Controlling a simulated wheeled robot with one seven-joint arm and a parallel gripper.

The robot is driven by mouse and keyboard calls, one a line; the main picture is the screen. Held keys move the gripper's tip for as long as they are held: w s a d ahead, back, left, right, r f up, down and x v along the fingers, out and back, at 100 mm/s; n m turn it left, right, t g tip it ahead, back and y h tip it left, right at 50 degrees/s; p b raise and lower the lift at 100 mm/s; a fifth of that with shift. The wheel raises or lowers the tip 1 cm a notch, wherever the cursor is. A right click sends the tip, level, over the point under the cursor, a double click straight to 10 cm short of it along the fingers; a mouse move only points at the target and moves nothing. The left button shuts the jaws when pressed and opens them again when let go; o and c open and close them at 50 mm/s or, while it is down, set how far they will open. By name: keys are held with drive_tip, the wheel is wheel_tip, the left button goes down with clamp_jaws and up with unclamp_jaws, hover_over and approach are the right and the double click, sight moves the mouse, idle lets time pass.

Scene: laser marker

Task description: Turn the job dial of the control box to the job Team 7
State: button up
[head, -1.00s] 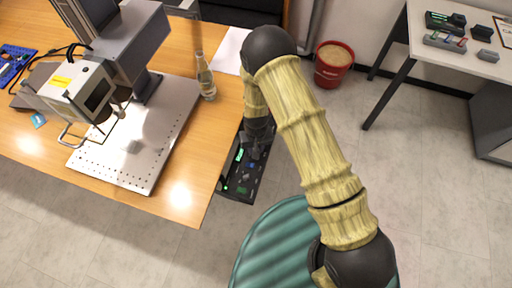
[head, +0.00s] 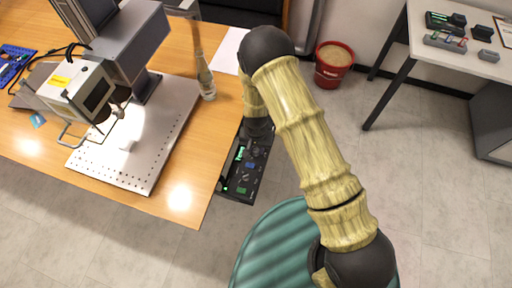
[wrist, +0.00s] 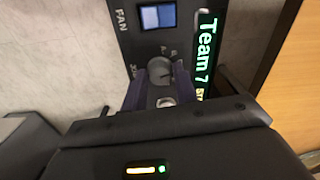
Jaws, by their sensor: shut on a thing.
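The black control box (head: 241,190) is beside the right edge of the wooden table in the head view, with lit green parts and small buttons. The round grey job dial (wrist: 160,68) is beside this display. My gripper (wrist: 160,82) has its two dark purple fingers on either side of the dial, shut on it. In the head view my gripper is largely hidden by my arm.
A blue-white switch (wrist: 158,17) marked FAN is close to the dial. The laser marker (head: 85,88) stands over a perforated plate (head: 120,174) on the table, with a bottle (head: 206,78) nearby. A red bucket (head: 332,68) is on the floor.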

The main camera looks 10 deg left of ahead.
sight(256, 150)
drive_tip(key=o, duration=1)
drive_tip(key=shift+c, duration=0.2)
wheel_tip(256, 150, up, 17)
drive_tip(key=shift+r, duration=0.2)
